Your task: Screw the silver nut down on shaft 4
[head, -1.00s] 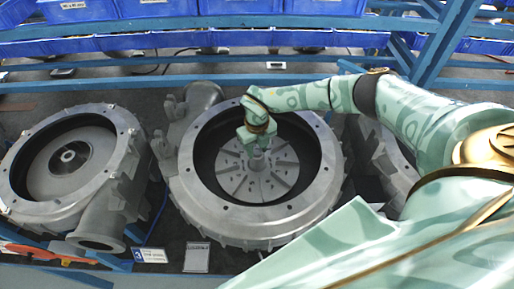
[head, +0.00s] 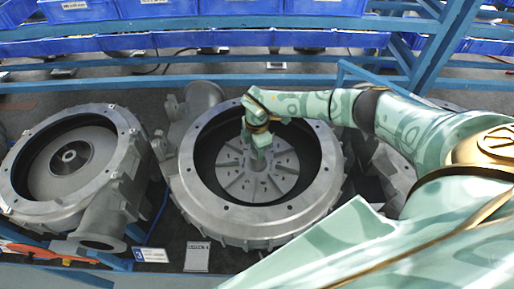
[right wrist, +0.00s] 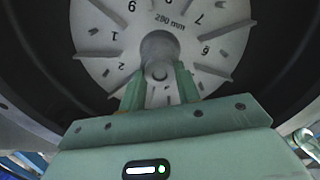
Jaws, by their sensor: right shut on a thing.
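The middle blower housing (head: 185,190) holds a grey finned impeller (head: 237,178) with a hub at its centre. My right gripper (head: 259,158) reaches down over the hub, its fingers closed around a small silver piece there. In the right wrist view, my right gripper (right wrist: 160,88) has one finger on each side of this round silver piece, which I take to be the silver nut (right wrist: 158,71). It sits in line with the hub. The fingers hide its sides, and I cannot tell how far down the shaft it sits. My left gripper is out of view.
Another blower housing (head: 120,122) stands at the left with an open centre. A third housing is partly hidden behind my right arm. A blue rail (head: 130,88) and blue bins (head: 240,6) run along the back. Small label cards (head: 197,256) lie in front.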

